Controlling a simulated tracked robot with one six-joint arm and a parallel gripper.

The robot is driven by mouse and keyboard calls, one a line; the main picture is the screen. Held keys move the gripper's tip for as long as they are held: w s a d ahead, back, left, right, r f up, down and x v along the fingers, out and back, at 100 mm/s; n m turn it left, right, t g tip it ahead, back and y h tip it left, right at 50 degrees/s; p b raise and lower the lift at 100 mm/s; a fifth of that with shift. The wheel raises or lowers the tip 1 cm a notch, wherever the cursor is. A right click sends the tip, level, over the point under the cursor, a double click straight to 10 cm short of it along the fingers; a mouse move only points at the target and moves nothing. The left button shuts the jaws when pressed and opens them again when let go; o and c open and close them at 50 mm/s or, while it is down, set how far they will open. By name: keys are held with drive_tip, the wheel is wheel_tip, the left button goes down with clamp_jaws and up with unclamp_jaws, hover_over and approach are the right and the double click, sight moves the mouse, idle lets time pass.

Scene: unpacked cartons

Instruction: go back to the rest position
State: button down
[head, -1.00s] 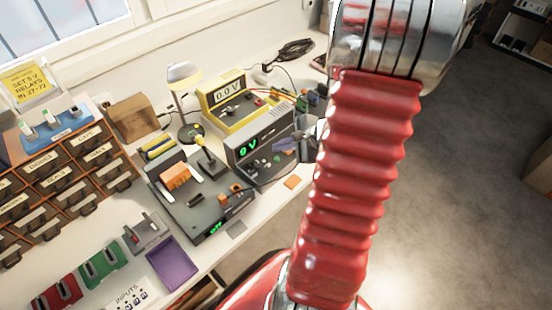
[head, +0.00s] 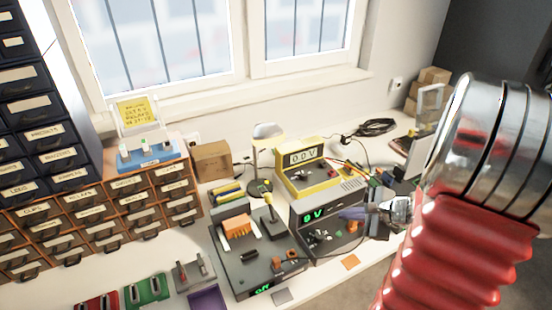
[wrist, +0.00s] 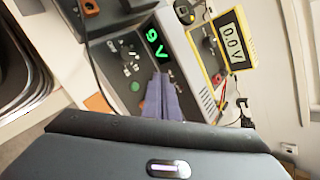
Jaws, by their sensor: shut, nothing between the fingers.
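My gripper (head: 345,214) shows in the head view at the right end of the bench. Its blue-purple fingers are closed together, with nothing between them. They appear in front of the grey power supply (head: 312,218), which reads 9 V. In the wrist view the closed fingers (wrist: 161,82) point at the same supply's front, just below its green display (wrist: 158,47). I cannot tell how wide the gap to the panel is. My red-sleeved arm fills the right side of the head view.
A yellow meter (head: 305,178) reading 0.0 V sits on the supply. A grey station (head: 250,255), a desk lamp (head: 268,132) and a cardboard box (head: 212,160) stand to the left. Drawer cabinets (head: 100,215) fill the far left. A coiled black cable (head: 377,127) lies behind.

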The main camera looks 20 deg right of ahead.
drive_tip(key=shift+a, duration=0.1)
drive_tip(key=s+a+n+g, duration=0.1)
drive_tip(key=s+a+f+n+y, duration=0.1)
drive_tip(key=s+a, duration=0.1)
drive_tip(key=shift+s+f+n+g, duration=0.1)
drive_tip(key=shift+n+g, duration=0.3)
drive_tip(key=s+a+r+n+h, duration=0.1)
drive_tip(key=s+a+r+n, duration=0.2)
drive_tip(key=a+r+n, duration=0.6)
drive_tip(key=s+a+r+n+g+h, duration=0.1)
drive_tip(key=s+a+r+n+h, duration=0.1)
drive_tip(key=a+r+n, duration=0.8)
drive_tip(key=a+n, duration=0.2)
drive_tip(key=a, duration=0.4)
drive_tip(key=shift+s+n+g, duration=0.3)
drive_tip(key=shift+s, duration=0.1)
drive_tip(key=shift+s, duration=0.1)
